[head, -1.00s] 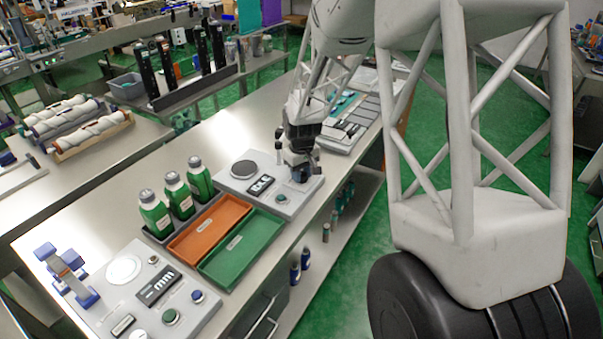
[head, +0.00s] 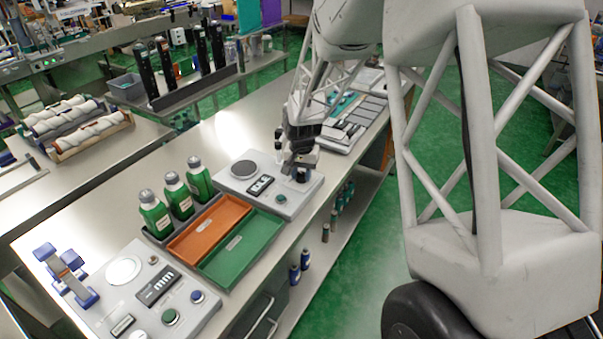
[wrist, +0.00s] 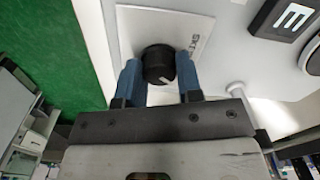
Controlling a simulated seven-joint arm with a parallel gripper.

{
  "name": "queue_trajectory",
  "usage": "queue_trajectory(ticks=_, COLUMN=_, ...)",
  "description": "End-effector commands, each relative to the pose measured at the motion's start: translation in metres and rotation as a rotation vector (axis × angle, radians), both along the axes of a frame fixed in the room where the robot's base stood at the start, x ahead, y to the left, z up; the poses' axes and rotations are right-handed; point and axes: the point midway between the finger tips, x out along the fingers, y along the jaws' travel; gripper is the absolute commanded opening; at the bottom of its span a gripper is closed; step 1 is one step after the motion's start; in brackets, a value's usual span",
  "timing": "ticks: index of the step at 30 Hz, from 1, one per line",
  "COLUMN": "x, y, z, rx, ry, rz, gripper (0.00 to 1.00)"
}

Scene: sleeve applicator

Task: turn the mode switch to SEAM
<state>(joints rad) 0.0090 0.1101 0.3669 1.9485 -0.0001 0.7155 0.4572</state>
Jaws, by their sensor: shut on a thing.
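The mode switch is a round black knob (wrist: 158,65) with a light pointer line, on a white label plate (wrist: 197,28) of the pale grey unit (head: 232,185). In the wrist view the pointer slants toward the lower right of the picture. The plate's lettering is only partly visible and I cannot read SEAM. My gripper (wrist: 158,80) has its two blue fingers on either side of the knob, shut on it. In the head view my gripper (head: 299,172) is down at the unit's right end and hides most of the knob.
The unit also has a display (head: 260,186), a round grey disc (head: 243,169) and a button (head: 281,198). An orange tray (head: 208,228), a green tray (head: 240,247) and green bottles (head: 176,193) stand nearby. The bench edge is close on the right.

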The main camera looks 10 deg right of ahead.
Motion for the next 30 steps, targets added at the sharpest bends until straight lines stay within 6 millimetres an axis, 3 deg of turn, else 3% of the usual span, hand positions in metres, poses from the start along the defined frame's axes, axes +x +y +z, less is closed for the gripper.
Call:
queue_trajectory(ticks=17, x=-0.0008, y=0.0001, z=-0.0008, rx=0.000, ry=0.002, rz=-0.049, gripper=0.10)
queue_trajectory(ticks=18, x=-0.0008, y=0.0001, z=-0.0008, rx=0.000, ry=0.002, rz=-0.048, gripper=0.36)
queue_trajectory(ticks=22, x=-0.0006, y=0.0001, z=-0.0005, rx=0.000, ry=0.002, rz=-0.048, gripper=0.56)
queue_trajectory(ticks=30, x=-0.0002, y=0.0000, z=-0.0001, rx=0.000, ry=0.001, rz=-0.048, gripper=0.59)
